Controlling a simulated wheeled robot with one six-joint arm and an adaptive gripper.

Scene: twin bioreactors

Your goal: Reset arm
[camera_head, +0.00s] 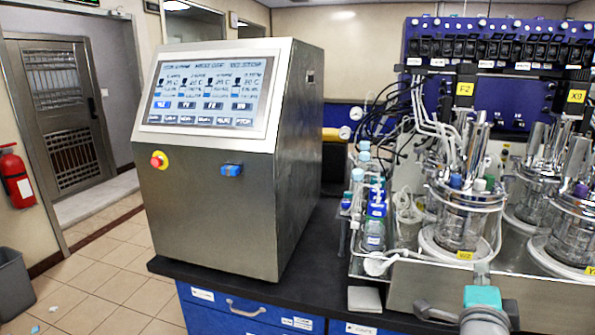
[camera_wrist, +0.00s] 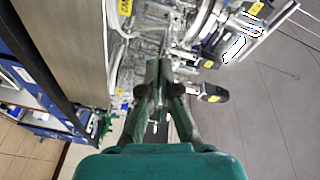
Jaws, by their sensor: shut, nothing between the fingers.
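My gripper (camera_wrist: 159,68) points away from the wrist camera, its dark fingers together at the tips with nothing held. Behind it in the wrist view is the cluttered glass and metal of the bioreactor bench. In the head view a grey and teal part of my arm (camera_head: 483,300) shows at the bottom right, in front of the bioreactors; the fingers cannot be made out clearly there. A glass bioreactor vessel (camera_head: 461,225) with a metal top stands just behind the arm, and more vessels (camera_head: 575,240) stand to its right.
A steel control cabinet (camera_head: 220,215) with a screen stands on the dark bench top (camera_head: 330,270) at left. Bottles (camera_head: 375,215) and tubing crowd between it and the vessels. Blue drawers (camera_head: 245,315) are below. Tiled floor (camera_head: 110,275) is open at left, with a bin (camera_head: 14,283).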

